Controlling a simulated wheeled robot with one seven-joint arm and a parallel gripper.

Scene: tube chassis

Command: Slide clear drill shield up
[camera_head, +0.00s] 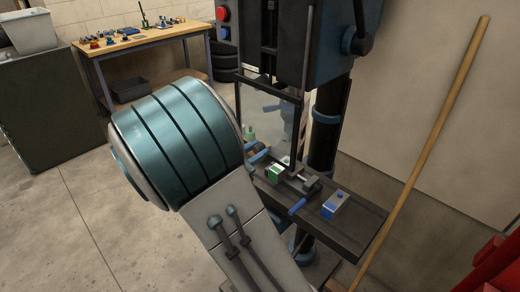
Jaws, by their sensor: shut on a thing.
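The clear drill shield (262,104) hangs below the dark drill press head (318,45), in a thin black frame.
The drill press table (365,222) holds a vise with a green and white block (275,173) and a blue and grey box (335,205). A wooden pole (425,150) leans at the right. A workbench (150,37) and a dark cabinet (50,110) stand at the back left.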

